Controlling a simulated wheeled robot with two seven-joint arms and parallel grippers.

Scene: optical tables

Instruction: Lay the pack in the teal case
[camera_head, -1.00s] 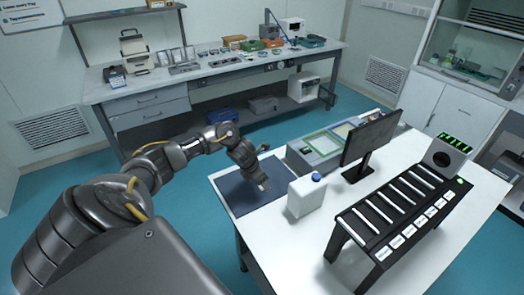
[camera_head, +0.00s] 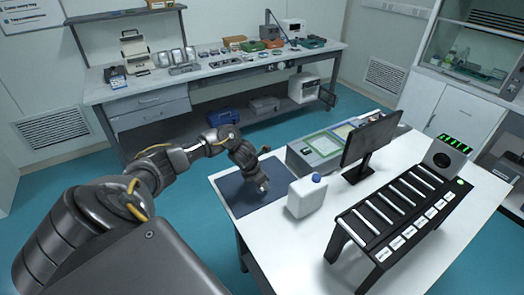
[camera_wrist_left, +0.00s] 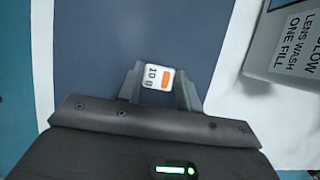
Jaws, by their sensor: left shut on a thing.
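My left gripper (camera_head: 263,186) is low over the dark blue mat at the left end of the white table. In the left wrist view its two fingers (camera_wrist_left: 160,88) are shut on a small white pack (camera_wrist_left: 152,73) with an orange patch and dark print. The pack sits between the fingertips over the mat; I cannot tell whether it touches the mat. A small teal-green case (camera_head: 312,42) stands at the right end of the back bench, too small to see inside. My right gripper is not in view.
A white bottle with a blue cap (camera_head: 306,196) stands right of the mat (camera_head: 232,192). A monitor (camera_head: 370,139) and a black slotted rack (camera_head: 400,212) are further right. The back bench (camera_head: 215,70) carries several trays and boxes.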

